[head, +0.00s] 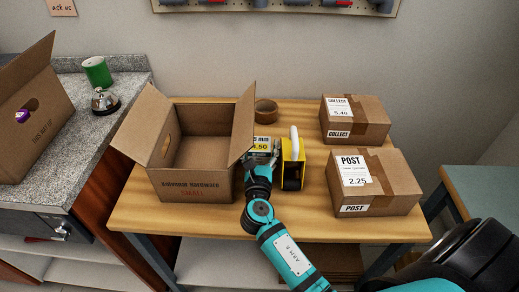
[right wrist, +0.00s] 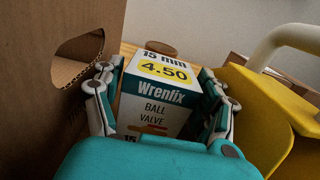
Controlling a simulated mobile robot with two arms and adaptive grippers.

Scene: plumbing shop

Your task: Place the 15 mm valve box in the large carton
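The 15 mm valve box (head: 261,145), white and teal with a yellow 4.50 label, is in my right gripper (head: 262,159) on the wooden table, just right of an open carton. In the right wrist view the box (right wrist: 158,98) sits snugly between the two fingers of my right gripper (right wrist: 160,90). Whether its base touches the table is hidden. Another open carton (head: 38,135), marked "THIS WAY UP", stands on the grey counter at left. My left gripper is out of view.
A yellow item with a white handle (head: 293,165) stands close right of the gripper. A tape roll (head: 266,111) lies behind. Closed parcels marked COLLECT (head: 368,124) and POST (head: 397,190) stand at right. A bell (head: 105,103) and green mug (head: 97,71) are on the counter.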

